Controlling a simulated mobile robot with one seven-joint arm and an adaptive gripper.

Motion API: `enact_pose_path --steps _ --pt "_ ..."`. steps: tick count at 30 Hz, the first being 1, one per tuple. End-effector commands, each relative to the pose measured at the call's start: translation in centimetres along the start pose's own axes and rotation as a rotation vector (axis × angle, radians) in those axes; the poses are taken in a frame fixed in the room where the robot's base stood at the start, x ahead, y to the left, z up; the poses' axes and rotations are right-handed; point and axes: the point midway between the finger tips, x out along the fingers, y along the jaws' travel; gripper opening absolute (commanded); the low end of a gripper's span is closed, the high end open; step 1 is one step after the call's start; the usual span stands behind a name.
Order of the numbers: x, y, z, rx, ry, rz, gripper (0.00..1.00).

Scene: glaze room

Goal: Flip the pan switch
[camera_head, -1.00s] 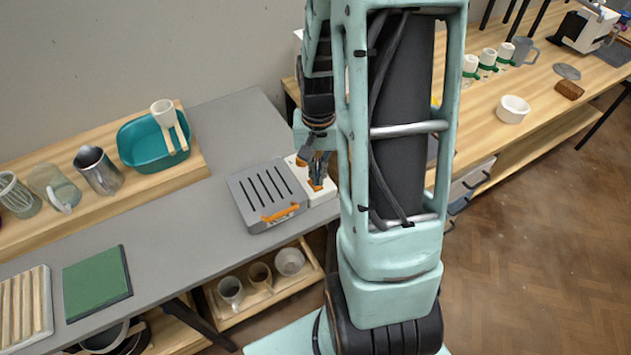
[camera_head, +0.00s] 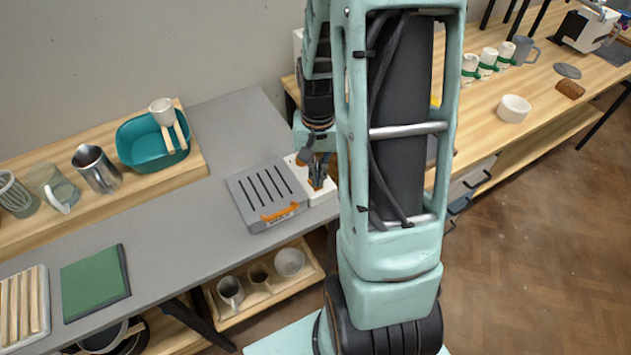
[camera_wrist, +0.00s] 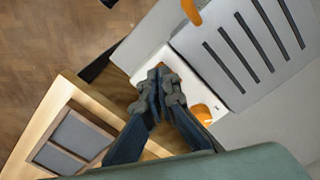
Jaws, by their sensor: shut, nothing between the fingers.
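A grey box with dark slots (camera_head: 264,193) lies on the grey counter, with an orange handle (camera_head: 281,212) on its front edge. A white box (camera_head: 325,194) sits against its right side. In the wrist view, the white box (camera_wrist: 190,75) carries an orange switch (camera_wrist: 202,113). My gripper (camera_head: 317,186) is shut and empty, pointing down over the white box. In the wrist view, its closed fingertips (camera_wrist: 159,73) are near the white box's edge, left of and apart from the orange switch. Whether the fingertips touch the box I cannot tell.
A teal basin (camera_head: 139,148), a metal pitcher (camera_head: 97,170) and glass jars stand on a wooden riser at the left. A green board (camera_head: 92,284) lies at the front left. A shelf with cups (camera_head: 262,283) is below the counter. The counter around the grey box is clear.

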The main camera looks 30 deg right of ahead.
Motion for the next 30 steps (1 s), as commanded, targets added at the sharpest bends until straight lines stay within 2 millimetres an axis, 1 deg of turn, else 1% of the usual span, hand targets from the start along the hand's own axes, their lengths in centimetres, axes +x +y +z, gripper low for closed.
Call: enact_pose_path --steps 27,30 --pt "1.5 0.0 0.0 0.0 0.0 0.0 0.0" --pt "1.4 0.0 0.0 0.0 0.0 0.0 0.0"
